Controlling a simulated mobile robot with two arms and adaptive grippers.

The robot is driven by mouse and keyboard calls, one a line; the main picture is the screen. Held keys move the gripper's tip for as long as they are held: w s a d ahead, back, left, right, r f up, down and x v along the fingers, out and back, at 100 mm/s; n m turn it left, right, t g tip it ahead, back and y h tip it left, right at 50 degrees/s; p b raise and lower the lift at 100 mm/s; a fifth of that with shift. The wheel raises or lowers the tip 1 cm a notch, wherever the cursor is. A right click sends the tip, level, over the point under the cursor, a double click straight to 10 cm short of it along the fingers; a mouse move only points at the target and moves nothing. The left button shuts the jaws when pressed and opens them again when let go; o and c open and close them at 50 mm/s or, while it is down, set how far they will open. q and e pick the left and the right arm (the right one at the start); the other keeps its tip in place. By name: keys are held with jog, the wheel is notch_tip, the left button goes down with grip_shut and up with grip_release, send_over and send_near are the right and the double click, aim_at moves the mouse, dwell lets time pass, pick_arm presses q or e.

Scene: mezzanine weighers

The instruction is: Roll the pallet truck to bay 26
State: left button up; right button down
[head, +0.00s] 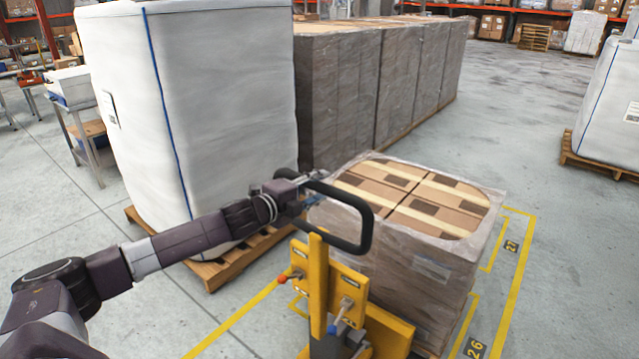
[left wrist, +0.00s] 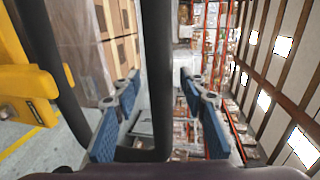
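The yellow pallet truck (head: 318,285) stands in front of a film-wrapped stack of brown cartons (head: 425,262). Its black loop handle (head: 368,222) tilts up toward me. My left gripper (head: 312,190) is at the handle's upper left side. In the left wrist view, the blue-padded fingers (left wrist: 160,108) are spread apart, with a black handle bar (left wrist: 156,60) between them and gaps at both sides. The bay 26 floor label (head: 475,348) is at the lower right, beside a yellow line. The forks are hidden. My right gripper is not in view.
The bay 27 label (head: 511,246) lies farther along the yellow floor marking (head: 522,262). A tall white wrapped load (head: 215,100) on a wooden pallet stands close on the left. Grey wrapped stacks (head: 400,80) stand behind. Open floor (head: 535,130) lies at the back right.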

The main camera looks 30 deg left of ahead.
pick_arm(q)
jog(key=shift+w+d, duration=0.1)
jog(key=shift+w, duration=0.15)
grip_shut()
dwell(0.3)
